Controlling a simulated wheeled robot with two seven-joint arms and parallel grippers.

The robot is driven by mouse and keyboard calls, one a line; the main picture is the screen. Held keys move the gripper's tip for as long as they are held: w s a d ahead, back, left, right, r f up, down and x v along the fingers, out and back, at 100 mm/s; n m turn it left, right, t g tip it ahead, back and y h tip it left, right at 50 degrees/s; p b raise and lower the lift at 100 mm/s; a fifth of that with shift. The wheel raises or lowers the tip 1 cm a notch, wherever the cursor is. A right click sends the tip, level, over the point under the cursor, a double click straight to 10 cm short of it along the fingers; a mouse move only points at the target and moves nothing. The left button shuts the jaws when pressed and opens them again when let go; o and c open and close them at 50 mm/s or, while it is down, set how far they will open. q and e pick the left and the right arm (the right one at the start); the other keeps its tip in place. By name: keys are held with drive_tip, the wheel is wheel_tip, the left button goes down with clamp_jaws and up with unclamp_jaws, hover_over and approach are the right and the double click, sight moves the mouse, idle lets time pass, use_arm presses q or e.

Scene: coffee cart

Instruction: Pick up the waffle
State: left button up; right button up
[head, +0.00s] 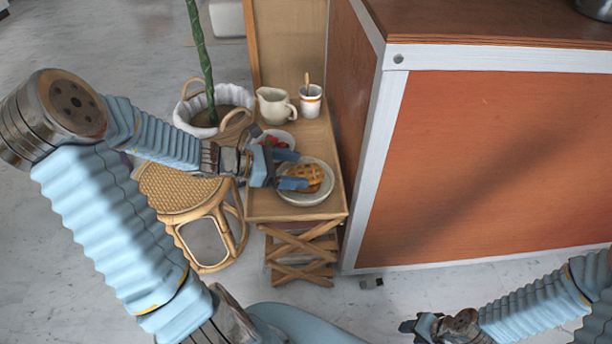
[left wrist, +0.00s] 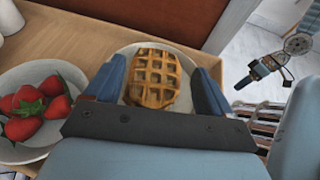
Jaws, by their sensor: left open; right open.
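A golden-brown waffle (head: 306,177) lies on a pale round plate (head: 322,192) near the front of a small wooden side table. My left gripper (head: 289,169) is open at the plate, its blue fingers over the plate's left part in the head view. In the left wrist view the waffle (left wrist: 155,78) shows between the two fingers, with the plate (left wrist: 132,53) under it. I cannot tell whether the fingers touch the waffle or plate. My right gripper (head: 409,327) is open and empty, low at the bottom right of the head view, far from the table.
A bowl of strawberries (left wrist: 70,75) stands beside the plate. A cream pitcher (head: 274,106) and a cup with a spoon (head: 311,101) stand at the table's back (head: 255,208). An orange cabinet (head: 470,160) borders it on the right. A rattan stool (head: 180,190) and plant basket (head: 232,97) are on the left.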

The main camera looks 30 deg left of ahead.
sight(314, 171)
use_arm(q)
drive_tip(key=b+x, duration=0.1)
drive_tip(key=x, duration=0.4)
drive_tip(key=shift+a+f, duration=0.1)
drive_tip(key=c, duration=0.7)
drive_tip(key=shift+c, duration=0.2)
